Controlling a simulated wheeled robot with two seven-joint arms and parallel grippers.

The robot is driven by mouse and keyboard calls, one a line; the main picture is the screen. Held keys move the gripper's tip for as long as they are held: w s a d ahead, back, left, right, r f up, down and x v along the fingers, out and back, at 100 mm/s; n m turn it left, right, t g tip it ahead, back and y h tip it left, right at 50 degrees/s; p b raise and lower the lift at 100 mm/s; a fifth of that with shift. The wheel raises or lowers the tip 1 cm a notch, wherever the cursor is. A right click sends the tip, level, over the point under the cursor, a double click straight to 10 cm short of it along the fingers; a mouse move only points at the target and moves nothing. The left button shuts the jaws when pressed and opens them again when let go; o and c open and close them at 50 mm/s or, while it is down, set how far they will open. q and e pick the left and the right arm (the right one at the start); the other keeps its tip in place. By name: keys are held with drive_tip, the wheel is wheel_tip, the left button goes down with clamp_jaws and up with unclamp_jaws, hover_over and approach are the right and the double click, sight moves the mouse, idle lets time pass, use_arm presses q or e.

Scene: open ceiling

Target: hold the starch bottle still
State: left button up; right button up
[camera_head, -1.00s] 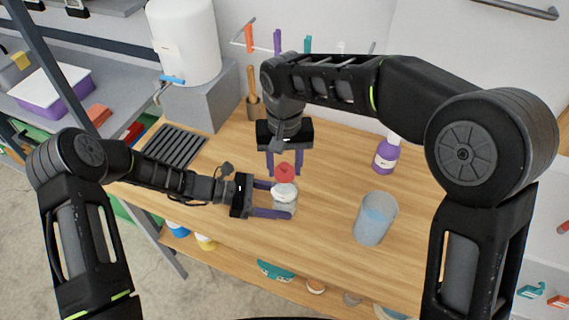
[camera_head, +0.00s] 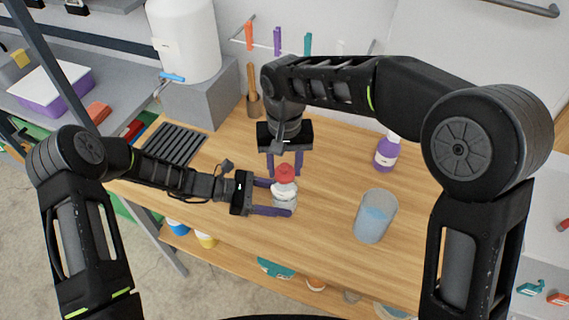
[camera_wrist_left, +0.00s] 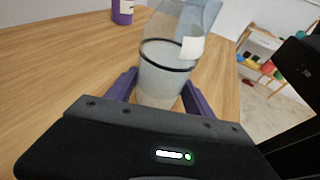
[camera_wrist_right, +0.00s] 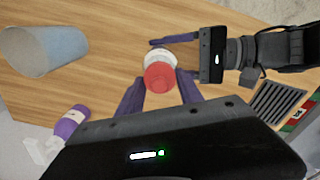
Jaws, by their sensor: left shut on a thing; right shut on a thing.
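The starch bottle (camera_head: 284,196), pale with a white upper part, stands upright on the wooden bench. My left gripper (camera_head: 272,197) comes in level from the left and is shut on its body. The bottle (camera_wrist_left: 160,82) shows between the left fingers in the left wrist view, see-through with a dark ring. My right gripper (camera_head: 285,165) points down from above and is shut on the red cap (camera_head: 285,173) at the bottle's top. In the right wrist view the red cap (camera_wrist_right: 160,77) overlaps the white part. I cannot tell whether the cap is seated.
A holder with a wooden-handled tool (camera_head: 254,104), a dark slotted mat (camera_head: 172,143) and a white tank (camera_head: 184,42) are at the back left. The bench front is clear.

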drive_tip(key=shift+f, duration=0.1)
drive_tip(key=o, duration=1.8)
drive_tip(key=shift+o, duration=0.2)
drive_tip(key=shift+r, duration=3)
use_arm(q)
drive_tip(key=o, duration=1.1)
drive_tip(key=shift+c, duration=0.2)
